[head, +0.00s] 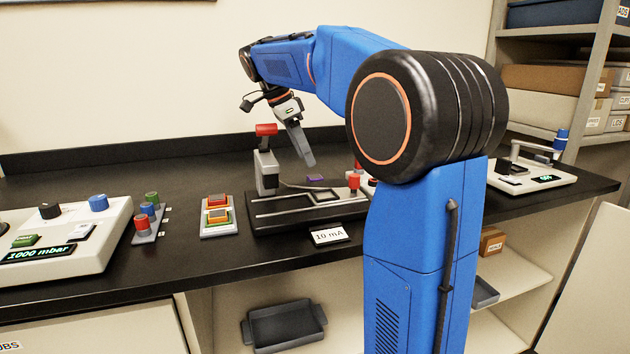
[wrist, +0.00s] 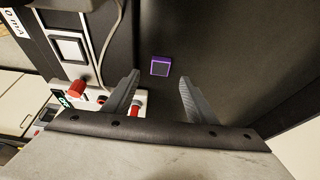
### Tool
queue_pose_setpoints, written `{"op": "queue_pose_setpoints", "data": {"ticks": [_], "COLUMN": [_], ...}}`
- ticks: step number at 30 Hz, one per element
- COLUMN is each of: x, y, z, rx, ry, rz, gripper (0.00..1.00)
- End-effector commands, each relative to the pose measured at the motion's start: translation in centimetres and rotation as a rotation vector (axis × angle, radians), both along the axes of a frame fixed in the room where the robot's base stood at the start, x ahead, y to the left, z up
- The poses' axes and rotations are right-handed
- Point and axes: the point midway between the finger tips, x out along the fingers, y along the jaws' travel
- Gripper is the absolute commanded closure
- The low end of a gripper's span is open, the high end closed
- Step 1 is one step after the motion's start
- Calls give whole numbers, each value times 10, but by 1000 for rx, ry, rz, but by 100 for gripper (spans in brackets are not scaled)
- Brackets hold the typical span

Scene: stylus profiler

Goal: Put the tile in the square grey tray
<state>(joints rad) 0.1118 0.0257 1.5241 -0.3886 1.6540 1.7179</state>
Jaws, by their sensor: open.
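A small purple square tile (wrist: 160,66) lies on the black bench top, beside the stylus profiler. In the head view the tile (head: 315,178) shows just behind the profiler. My gripper (wrist: 159,80) is open and empty, above the bench, with the tile between and just beyond its fingertips in the wrist view. In the head view my gripper (head: 308,161) points down behind the profiler. A dark grey tray with end handles (head: 283,326) sits on the shelf below the bench. Another grey tray (head: 485,292) is partly hidden by my arm; I cannot tell which is square.
The profiler (head: 300,211) with its red-topped post stands in front of the tile. It shows a square stage (wrist: 70,47) in the wrist view. A cable runs close by. A control box (head: 75,250) is at left, another device (head: 535,178) at right.

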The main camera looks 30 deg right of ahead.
Motion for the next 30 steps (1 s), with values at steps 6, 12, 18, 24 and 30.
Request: {"op": "queue_pose_setpoints", "data": {"ticks": [6,12,18,24,30], "x": [-2,-4,-6,-6,-6], "y": [-5,-14,-21,-22,-22], "z": [-11,-35,-54,-57,-57], "rx": [0,1,0,0,0], "ry": [0,2,1,0,0], "rz": [-1,-2,-1,-1,0], "gripper": [48,48,48,48,75]}}
